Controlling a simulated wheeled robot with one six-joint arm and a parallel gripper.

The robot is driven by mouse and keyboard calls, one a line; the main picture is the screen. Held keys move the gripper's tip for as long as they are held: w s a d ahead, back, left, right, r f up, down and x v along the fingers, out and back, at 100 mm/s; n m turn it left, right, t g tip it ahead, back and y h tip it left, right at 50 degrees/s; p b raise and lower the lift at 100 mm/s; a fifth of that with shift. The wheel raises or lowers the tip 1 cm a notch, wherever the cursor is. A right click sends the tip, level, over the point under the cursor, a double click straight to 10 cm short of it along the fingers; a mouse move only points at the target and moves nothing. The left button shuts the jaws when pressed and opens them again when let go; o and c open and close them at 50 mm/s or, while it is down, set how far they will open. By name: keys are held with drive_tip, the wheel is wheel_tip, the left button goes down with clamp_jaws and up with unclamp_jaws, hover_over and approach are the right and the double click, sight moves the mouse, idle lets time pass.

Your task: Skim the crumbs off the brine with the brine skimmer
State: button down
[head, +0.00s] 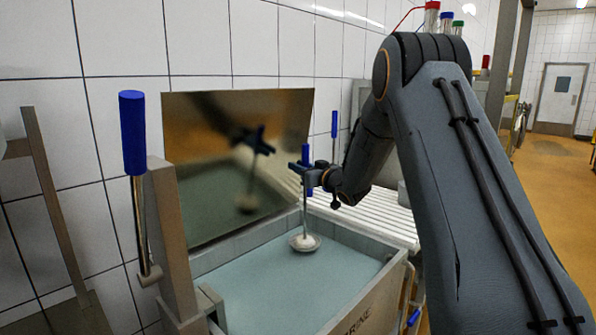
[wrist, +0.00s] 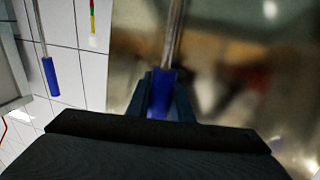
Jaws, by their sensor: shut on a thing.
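The brine skimmer (head: 304,242) has a blue handle, a thin metal rod and a round pale disc. My gripper (head: 307,172) is shut on its blue handle, which also shows between the fingers in the wrist view (wrist: 161,95). The skimmer hangs upright with its disc low over the brine (head: 290,285), near the back of the tank. I cannot tell whether the disc touches the brine. The brine is pale blue-green in a grey tank (head: 355,310) lettered BRINE. I cannot make out any crumbs on the visible surface; my arm and the tank wall hide part of it.
A shiny metal panel (head: 238,150) stands behind the tank, close to the skimmer. A blue-handled lever (head: 133,135) rises at the tank's left. Another blue handle (head: 334,125) is behind my gripper. A white ribbed surface (head: 370,217) lies behind the tank at right.

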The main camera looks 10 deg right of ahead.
wheel_tip(320, 180, up, 10)
drive_tip(key=p, duration=0.5)
drive_tip(key=shift+r, duration=0.15)
idle(0.6)
drive_tip(key=shift+a, duration=0.15)
